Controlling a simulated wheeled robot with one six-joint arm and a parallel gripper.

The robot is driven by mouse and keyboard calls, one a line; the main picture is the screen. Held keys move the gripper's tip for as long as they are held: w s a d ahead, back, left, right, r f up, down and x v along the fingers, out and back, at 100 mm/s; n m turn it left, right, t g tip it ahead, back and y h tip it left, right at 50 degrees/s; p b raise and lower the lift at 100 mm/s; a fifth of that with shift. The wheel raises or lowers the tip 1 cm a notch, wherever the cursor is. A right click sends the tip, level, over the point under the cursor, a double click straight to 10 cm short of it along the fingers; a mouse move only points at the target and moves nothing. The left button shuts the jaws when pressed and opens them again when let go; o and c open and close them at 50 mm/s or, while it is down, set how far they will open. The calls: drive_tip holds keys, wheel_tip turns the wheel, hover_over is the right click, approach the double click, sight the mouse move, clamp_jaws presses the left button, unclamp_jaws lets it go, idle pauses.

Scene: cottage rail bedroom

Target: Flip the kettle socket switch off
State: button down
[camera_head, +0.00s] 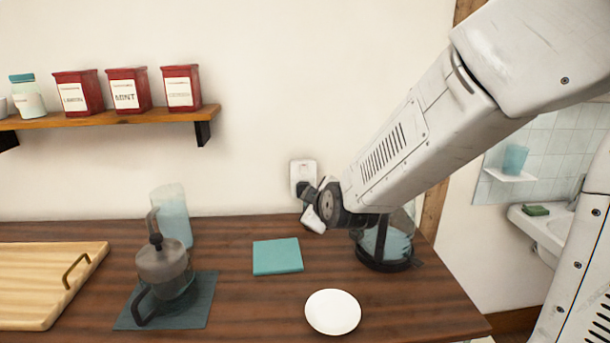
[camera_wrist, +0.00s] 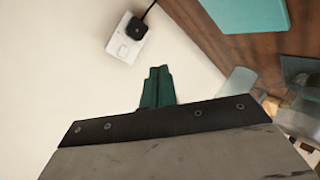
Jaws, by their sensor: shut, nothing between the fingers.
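The white kettle socket (camera_head: 303,172) is on the wall behind the counter, its lower part covered by my wrist. In the wrist view the socket (camera_wrist: 121,47) shows with a black plug (camera_wrist: 137,27) and cord at one end. The switch is on the bare white part of the plate, but too small to tell its position. My gripper (camera_wrist: 158,70) is shut and empty, its green fingers together. The socket lies up and left of the fingertips in the wrist view, with a visible gap. The glass kettle (camera_head: 384,245) with a black base stands on the counter, partly behind my arm.
A shelf (camera_head: 110,119) holds red tins.

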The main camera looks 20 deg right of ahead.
drive_tip(key=w+d+f+n+t+h, duration=0.1)
drive_tip(key=w+f+n+t+h, duration=0.2)
drive_tip(key=w+n+t+h, duration=0.1)
drive_tip(key=shift+w+d+n+t+h, duration=0.3)
drive_tip(key=shift+w+n+t, duration=0.45)
drive_tip(key=shift+t, duration=0.45)
